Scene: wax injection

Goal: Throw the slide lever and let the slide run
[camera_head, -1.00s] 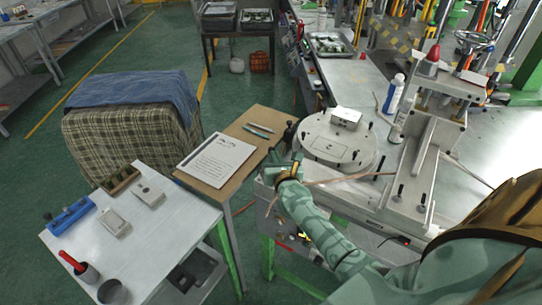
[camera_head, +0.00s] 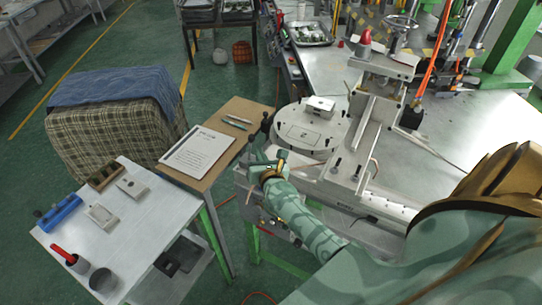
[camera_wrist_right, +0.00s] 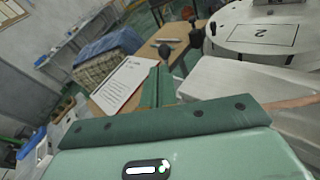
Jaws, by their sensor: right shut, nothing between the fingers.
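The slide (camera_head: 372,118), a pale metal carriage with a red cone (camera_head: 365,40) on top, stands on the bench beside the round turntable (camera_head: 300,130). Bare rail (camera_head: 385,205) shows to its right. My right gripper (camera_head: 258,157) is shut and empty at the bench's left front edge, in front of the turntable. Dark knobbed levers (camera_head: 266,122) stand just beyond its fingers; which one is the slide lever I cannot tell. In the wrist view, the shut green fingers (camera_wrist_right: 157,86) point at a black knob (camera_wrist_right: 164,51), seemingly apart from it. My left gripper is out of view.
A wooden stand with a clipboard (camera_head: 198,150) is left of the gripper. A side table (camera_head: 140,215) holds a blue rack (camera_head: 58,213) and cups. A metal block (camera_head: 320,107) sits on the turntable. A tray (camera_head: 308,33) lies farther back.

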